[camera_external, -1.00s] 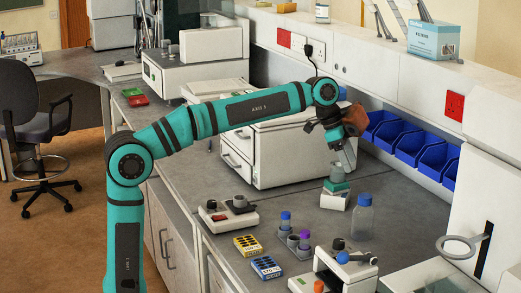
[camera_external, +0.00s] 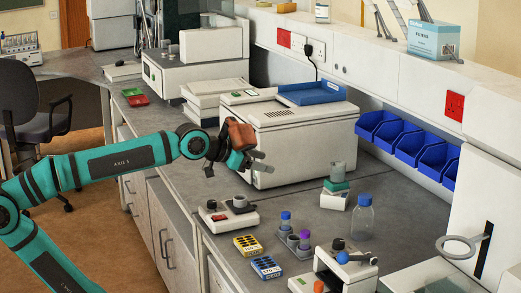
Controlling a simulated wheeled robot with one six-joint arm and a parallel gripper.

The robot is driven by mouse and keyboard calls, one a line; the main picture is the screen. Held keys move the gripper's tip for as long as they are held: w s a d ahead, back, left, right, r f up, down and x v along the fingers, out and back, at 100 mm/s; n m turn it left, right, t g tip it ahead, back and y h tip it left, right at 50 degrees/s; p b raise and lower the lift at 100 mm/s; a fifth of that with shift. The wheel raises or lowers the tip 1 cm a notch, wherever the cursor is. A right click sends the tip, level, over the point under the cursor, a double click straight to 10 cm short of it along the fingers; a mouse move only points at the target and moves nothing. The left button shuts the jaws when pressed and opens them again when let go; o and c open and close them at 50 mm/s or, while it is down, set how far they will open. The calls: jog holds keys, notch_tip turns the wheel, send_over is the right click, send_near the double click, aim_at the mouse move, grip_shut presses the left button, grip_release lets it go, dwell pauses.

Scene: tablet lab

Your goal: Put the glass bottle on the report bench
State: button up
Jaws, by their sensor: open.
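A clear glass bottle (camera_external: 362,220) with a blue cap stands upright on the grey bench (camera_external: 310,222), right of a small device with a green top. My gripper (camera_external: 262,162) is open, with nothing seen between its fingers. It hangs in the air to the left of the bottle and well apart from it, in front of the large white machine (camera_external: 285,125). Which surface is the report bench, I cannot tell from this view.
Near the bottle stand a small green-topped device (camera_external: 336,186), a rack with capped vials (camera_external: 292,243), and a white device with a blue knob (camera_external: 345,265). Yellow (camera_external: 248,245) and blue (camera_external: 266,267) boxes lie at the front edge. Blue bins (camera_external: 410,145) line the wall.

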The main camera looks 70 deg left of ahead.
jog(key=s+a+f+n+t, duration=0.1)
jog(key=s+f+t, duration=0.3)
jog(key=s, duration=0.7)
jog(key=shift+s+a+f+n+y, duration=0.2)
jog(key=shift+s+f+n+y, duration=0.15)
jog(key=shift+n, duration=0.25)
jog(key=shift+r, duration=0.1)
